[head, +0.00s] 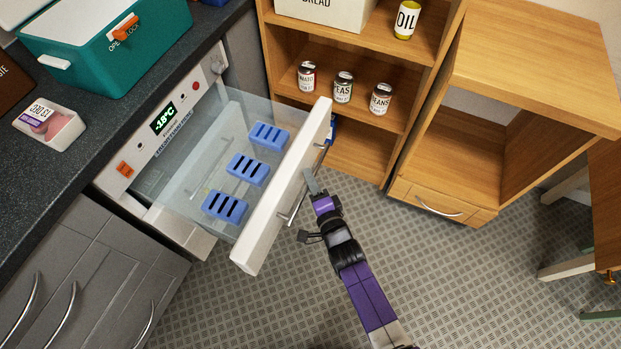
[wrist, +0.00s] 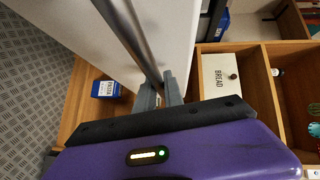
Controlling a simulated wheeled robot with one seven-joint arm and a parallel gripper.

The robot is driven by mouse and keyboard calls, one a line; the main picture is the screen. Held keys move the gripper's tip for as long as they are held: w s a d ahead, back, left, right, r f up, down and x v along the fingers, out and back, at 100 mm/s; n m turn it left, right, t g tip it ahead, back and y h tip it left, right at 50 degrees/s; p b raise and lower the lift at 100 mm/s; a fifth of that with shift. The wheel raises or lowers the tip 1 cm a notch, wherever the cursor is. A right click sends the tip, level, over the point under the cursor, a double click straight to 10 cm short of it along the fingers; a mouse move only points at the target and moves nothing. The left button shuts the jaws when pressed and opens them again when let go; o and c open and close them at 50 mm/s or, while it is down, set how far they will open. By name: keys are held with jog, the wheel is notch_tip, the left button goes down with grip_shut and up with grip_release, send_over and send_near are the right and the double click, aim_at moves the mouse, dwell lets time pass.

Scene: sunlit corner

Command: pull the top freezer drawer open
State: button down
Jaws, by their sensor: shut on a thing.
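The top freezer drawer (head: 283,190) is pulled well out from the white freezer front. It has a white front panel, clear sides and a metal bar handle (head: 299,197). Several blue slotted blocks (head: 247,169) lie inside it. My gripper (head: 308,180) is at the handle, on the outer side of the drawer front. In the wrist view its two grey fingers (wrist: 160,92) are shut around the metal handle bar (wrist: 132,38), beside the white drawer front (wrist: 172,30).
The freezer panel with a lit display (head: 163,119) sits under the dark counter. A teal cooler (head: 105,45) and a meat pack (head: 49,121) stand on the counter. Wooden shelves with cans (head: 343,87) stand behind the drawer. A wooden cabinet (head: 440,201) is at right. Tiled floor is clear below.

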jog(key=shift+f, duration=0.1)
jog(key=c, duration=1.5)
grip_release()
jog(key=shift+o, duration=0.2)
jog(key=shift+s, duration=0.1)
jog(key=p+v, duration=0.3)
jog(key=v, duration=0.4)
jog(key=shift+s+d, duration=0.2)
jog(key=shift+s, duration=0.05)
